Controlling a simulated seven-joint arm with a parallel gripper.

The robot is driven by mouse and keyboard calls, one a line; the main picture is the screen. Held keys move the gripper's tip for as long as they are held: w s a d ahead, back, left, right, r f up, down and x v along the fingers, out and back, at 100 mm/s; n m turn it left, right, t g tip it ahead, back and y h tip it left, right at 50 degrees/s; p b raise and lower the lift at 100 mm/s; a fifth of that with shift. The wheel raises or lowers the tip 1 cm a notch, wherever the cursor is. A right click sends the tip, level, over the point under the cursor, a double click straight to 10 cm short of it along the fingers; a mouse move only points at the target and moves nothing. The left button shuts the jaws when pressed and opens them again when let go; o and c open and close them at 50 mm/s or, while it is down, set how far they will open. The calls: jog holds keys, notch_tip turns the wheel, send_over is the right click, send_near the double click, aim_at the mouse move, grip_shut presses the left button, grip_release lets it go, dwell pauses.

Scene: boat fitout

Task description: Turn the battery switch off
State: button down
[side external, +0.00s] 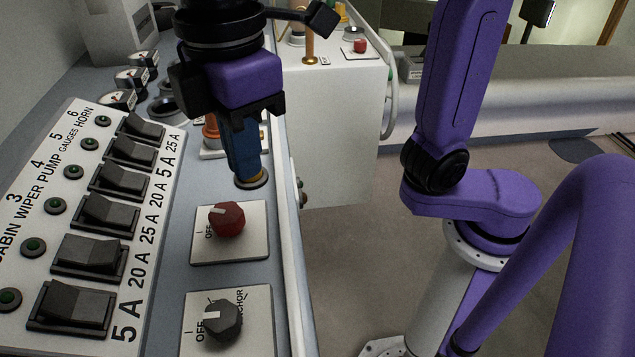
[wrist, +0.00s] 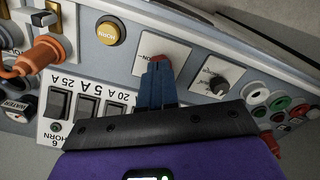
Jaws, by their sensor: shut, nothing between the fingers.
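A red rotary knob (side external: 228,219) with a white pointer line sits on a white plate (side external: 254,248) marked OFF. It is likely the battery switch, though its full label is not readable. Its pointer slants to the upper left in the side view. My gripper (side external: 252,180) has blue fingers, shut and empty, pointing down just beyond the knob. In the wrist view the fingertips (wrist: 159,66) overlap the plate and hide most of the red knob (wrist: 159,57). I cannot tell whether they touch anything.
A black knob (side external: 222,319) marked OFF and ANCHOR is nearer the side camera. A rocker switch panel (side external: 150,262) lies left. The yellow HORN button (wrist: 110,30) and an orange plug (wrist: 38,54) are close by. Open floor (side external: 345,240) lies right of the console.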

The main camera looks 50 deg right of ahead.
jog(key=shift+f, duration=2.9)
jog(key=shift+s, duration=0.1)
jog(key=shift+w+d, duration=0.15)
jog(key=shift+w, duration=0.25)
jog(key=shift+w+d, duration=0.15)
jog(key=shift+w, duration=0.2)
jog(key=shift+s+d+r, duration=0.1)
jog(key=shift+d, duration=0.2)
jog(key=shift+r, duration=0.2)
notch_tip(320, 180, up, 6)
jog(key=shift+s+a+f, duration=0.1)
jog(key=shift+a+f, duration=0.05)
